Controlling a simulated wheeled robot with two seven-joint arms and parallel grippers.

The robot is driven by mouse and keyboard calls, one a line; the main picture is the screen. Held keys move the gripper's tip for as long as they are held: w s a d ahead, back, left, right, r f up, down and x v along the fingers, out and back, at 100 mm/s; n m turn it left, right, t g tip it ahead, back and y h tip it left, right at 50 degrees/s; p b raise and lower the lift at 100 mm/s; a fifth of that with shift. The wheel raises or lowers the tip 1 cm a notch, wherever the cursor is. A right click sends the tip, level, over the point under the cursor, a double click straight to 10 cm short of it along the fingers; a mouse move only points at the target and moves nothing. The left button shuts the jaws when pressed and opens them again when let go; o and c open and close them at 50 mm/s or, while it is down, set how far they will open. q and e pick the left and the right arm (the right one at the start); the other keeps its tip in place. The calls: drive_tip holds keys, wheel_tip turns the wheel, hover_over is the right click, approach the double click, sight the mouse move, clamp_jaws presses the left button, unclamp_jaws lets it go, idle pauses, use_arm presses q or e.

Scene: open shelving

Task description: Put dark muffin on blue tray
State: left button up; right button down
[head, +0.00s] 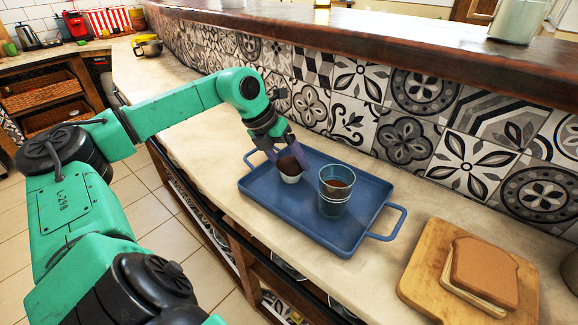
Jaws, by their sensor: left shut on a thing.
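The dark muffin (288,167) has a brown top and a pale cup-shaped base. It is at the far left part of the blue tray (333,232), within the tray's outline; I cannot tell whether its base touches the tray. My left gripper (287,158) comes down from above, shut on the muffin, and its fingers hide part of it. The blue tray lies on the counter and has a handle at each end. My right gripper is not in view.
A wooden board (418,272) with bread slices (484,270) lies at the right. A tiled wall (405,135) rises behind the counter. Bare counter (185,128) extends to the left.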

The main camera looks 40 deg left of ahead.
use_arm(q)
drive_tip(key=shift+f, duration=0.1)
drive_tip(key=o, duration=1.2)
drive_tip(key=shift+r, duration=0.3)
drive_tip(key=shift+s+a+r, duration=0.15)
drive_tip(key=shift+a+r, duration=0.05)
drive_tip(key=shift+r, duration=0.05)
drive_tip(key=b+v, duration=0.1)
drive_tip(key=v, duration=1)
drive_tip(key=shift+d+r, duration=0.1)
